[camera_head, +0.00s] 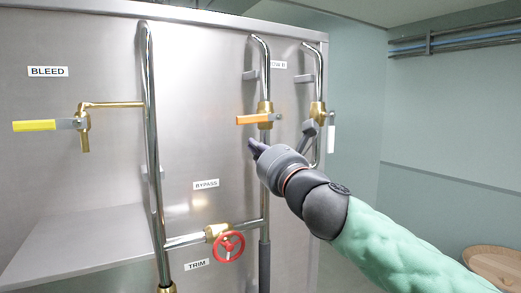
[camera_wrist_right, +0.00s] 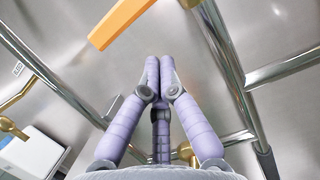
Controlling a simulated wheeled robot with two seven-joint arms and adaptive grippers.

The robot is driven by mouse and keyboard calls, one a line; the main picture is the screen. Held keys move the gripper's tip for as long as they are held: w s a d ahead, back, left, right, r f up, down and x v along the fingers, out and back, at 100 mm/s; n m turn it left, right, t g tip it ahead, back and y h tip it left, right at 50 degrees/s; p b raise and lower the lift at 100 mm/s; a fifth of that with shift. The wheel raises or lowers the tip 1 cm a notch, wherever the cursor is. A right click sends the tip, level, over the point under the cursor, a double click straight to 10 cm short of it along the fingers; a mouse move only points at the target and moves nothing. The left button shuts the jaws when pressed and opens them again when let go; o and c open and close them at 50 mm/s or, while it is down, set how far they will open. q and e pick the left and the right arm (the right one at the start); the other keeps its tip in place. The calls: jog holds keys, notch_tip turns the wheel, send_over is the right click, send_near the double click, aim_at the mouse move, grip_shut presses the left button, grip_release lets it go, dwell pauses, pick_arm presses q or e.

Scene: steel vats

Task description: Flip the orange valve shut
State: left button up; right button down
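The orange valve handle (camera_head: 252,119) sticks out to the left, level, from a brass valve body (camera_head: 265,108) on the middle vertical pipe. It also shows as an orange bar (camera_wrist_right: 120,22) at the top of the right wrist view. My right gripper (camera_head: 255,146) is just below the handle, apart from it, pointing toward the panel. In the right wrist view its lavender fingers (camera_wrist_right: 158,62) are brought together at the tips, with nothing visible between them. The orange bar is up and left of the fingertips there. My left gripper is not in view.
A yellow-handled valve (camera_head: 38,125) is at the left, by the BLEED label. A white-handled valve (camera_head: 331,138) hangs close on the right. A red handwheel (camera_head: 229,245) is below, and a tall steel pipe (camera_head: 152,150) stands left of the orange valve.

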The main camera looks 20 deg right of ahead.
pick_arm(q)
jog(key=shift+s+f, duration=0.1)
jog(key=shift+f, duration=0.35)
pick_arm(e)
jog(key=v, duration=1)
jog(key=shift+d+f, duration=0.15)
jog(key=shift+f, duration=0.25)
